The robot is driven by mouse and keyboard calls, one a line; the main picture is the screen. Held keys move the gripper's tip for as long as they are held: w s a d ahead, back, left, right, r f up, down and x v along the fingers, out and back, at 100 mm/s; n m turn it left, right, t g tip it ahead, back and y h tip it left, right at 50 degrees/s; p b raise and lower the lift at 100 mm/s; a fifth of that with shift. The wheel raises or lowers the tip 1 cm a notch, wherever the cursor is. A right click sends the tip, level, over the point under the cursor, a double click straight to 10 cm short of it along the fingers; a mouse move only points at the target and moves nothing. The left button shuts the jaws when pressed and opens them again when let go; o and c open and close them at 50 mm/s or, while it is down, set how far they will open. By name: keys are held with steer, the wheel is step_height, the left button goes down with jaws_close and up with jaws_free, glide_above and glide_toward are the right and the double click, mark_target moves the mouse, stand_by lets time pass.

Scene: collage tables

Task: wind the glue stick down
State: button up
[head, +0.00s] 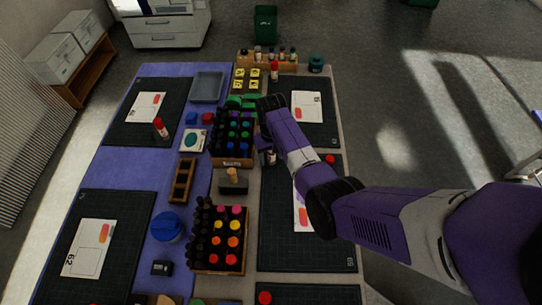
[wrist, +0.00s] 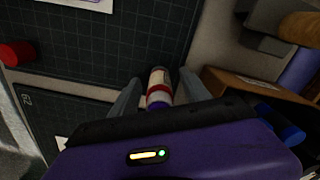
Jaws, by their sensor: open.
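A glue stick (wrist: 159,88), white with a red band, stands between the two fingers of my gripper (wrist: 160,80) in the wrist view. The fingers are open, one on each side of it; I cannot tell whether either touches it. Its near end is partly hidden by my gripper's body. In the head view the glue stick (head: 271,158) shows as a small pale shape below my gripper (head: 267,149), by the edge of a dark cutting mat (head: 290,247). A red cap (wrist: 17,53) rests on a mat, apart from my gripper; it also shows in the head view (head: 330,158).
A wooden crate of bottles (head: 232,161) stands close to the left of my gripper. Another crate (head: 218,272) with coloured caps is nearer. A small block with a wooden peg (head: 232,175) sits between them. Another red-capped stick (head: 160,128) stands at the left mat.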

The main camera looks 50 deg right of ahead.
steer(key=shift+m, duration=0.8)
steer(key=shift+m, duration=1.2)
steer(key=m, duration=0.8)
steer(key=shift+s, duration=0.1)
steer(key=m, duration=0.4)
steer(key=shift+s+d, duration=0.1)
steer(key=shift+c, duration=0.4)
